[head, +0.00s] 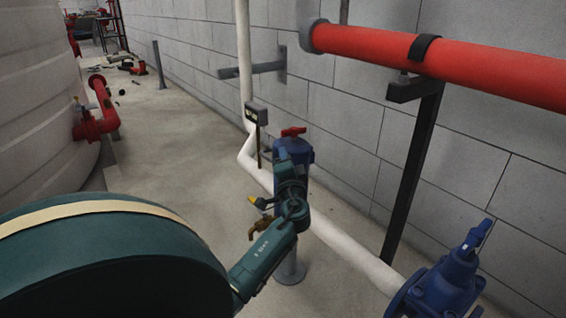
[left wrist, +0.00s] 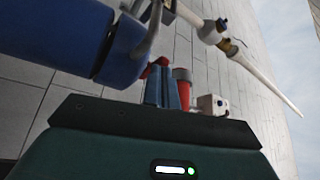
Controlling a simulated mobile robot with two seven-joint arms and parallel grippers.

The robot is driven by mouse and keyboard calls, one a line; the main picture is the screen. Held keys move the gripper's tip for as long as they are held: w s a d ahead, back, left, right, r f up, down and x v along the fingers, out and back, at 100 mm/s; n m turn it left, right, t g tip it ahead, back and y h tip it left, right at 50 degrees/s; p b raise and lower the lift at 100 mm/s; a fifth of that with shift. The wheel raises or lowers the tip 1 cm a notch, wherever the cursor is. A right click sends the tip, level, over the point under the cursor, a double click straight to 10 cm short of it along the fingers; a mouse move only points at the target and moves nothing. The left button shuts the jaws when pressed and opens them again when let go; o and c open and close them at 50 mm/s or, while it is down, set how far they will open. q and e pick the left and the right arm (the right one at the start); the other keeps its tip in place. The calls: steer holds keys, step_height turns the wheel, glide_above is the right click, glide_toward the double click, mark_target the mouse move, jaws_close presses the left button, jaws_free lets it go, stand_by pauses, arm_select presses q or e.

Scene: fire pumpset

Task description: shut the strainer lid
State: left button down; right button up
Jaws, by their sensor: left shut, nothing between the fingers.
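The blue strainer (head: 303,151) stands upright on the white pipe run near the middle of the head view, with a red handle (head: 293,132) on top. My teal left arm reaches to it from the lower left and covers much of its front. My left gripper (head: 283,158) is shut and empty, close to the strainer's upper part; contact cannot be told. In the left wrist view, the gripper's fingers (left wrist: 166,88) are together, with a large blue cylindrical body (left wrist: 75,40) at the upper left. The lid's position is hard to make out. My right gripper is not in view.
A white pipe (head: 345,246) runs along the wall to a blue valve (head: 450,280) at the lower right. A red pipe (head: 450,66) crosses above on a dark post (head: 412,170). A brass valve (head: 260,226) is left of the strainer.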

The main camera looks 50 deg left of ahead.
arm_select(q)
steer(key=s+d+f, duration=0.1)
steer(key=d+f, duration=0.2)
steer(key=d, duration=0.5)
steer(key=shift+d+f, duration=0.2)
steer(key=shift+d, duration=0.05)
steer(key=shift+s, duration=0.1)
